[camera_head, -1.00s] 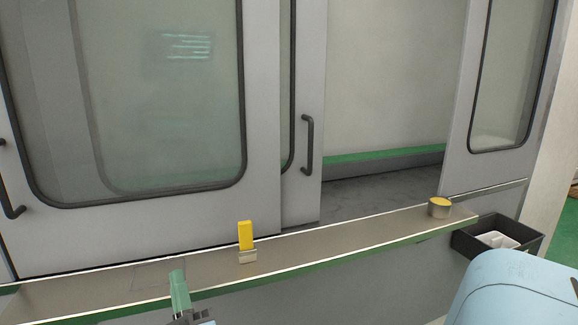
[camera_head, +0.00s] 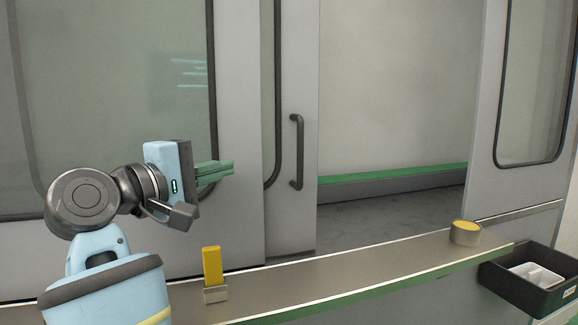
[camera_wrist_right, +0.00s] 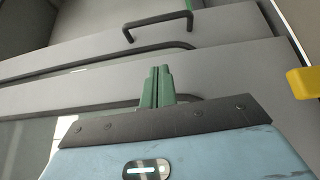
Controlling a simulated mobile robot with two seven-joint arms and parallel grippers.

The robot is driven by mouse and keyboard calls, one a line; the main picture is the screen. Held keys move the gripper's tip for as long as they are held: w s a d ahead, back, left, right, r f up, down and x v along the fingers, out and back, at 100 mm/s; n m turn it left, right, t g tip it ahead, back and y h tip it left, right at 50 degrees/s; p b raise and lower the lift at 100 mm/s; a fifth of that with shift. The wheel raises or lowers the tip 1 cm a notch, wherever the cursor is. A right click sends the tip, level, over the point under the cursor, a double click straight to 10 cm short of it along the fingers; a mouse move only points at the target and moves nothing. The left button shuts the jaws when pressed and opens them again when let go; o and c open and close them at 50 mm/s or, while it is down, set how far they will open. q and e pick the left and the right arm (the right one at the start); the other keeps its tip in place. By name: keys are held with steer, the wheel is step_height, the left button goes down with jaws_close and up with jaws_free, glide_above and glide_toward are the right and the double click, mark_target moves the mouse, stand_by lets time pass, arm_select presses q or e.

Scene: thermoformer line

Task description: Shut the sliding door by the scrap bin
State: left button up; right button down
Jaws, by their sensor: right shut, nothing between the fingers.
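The sliding door (camera_head: 291,220) is a grey panel with a dark window seal and a black vertical bar handle (camera_head: 297,152). It stands open, with a wide gap to its right, and partly behind the grey front panel on its left. The scrap bin (camera_head: 553,299), black with white pieces inside, hangs at the lower right. My right gripper (camera_head: 231,167) has green fingers, shut and empty, left of the handle and apart from it. In the right wrist view the shut fingers (camera_wrist_right: 156,72) point toward the handle (camera_wrist_right: 158,22). My left gripper is out of view.
A narrow metal ledge (camera_head: 365,270) with a green front edge runs below the doors. On it stand a yellow block in a metal holder (camera_head: 212,267) and a round tin with a yellow top (camera_head: 465,232). A fixed windowed panel (camera_head: 490,190) bounds the opening on the right.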

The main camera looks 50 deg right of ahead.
steer(key=s+d+p, duration=0.1)
steer(key=s+d, duration=0.2)
steer(key=d, duration=0.9)
steer(key=shift+d+r+p, duration=0.15)
steer(key=shift+d+p, duration=0.2)
steer(key=shift+d, duration=0.05)
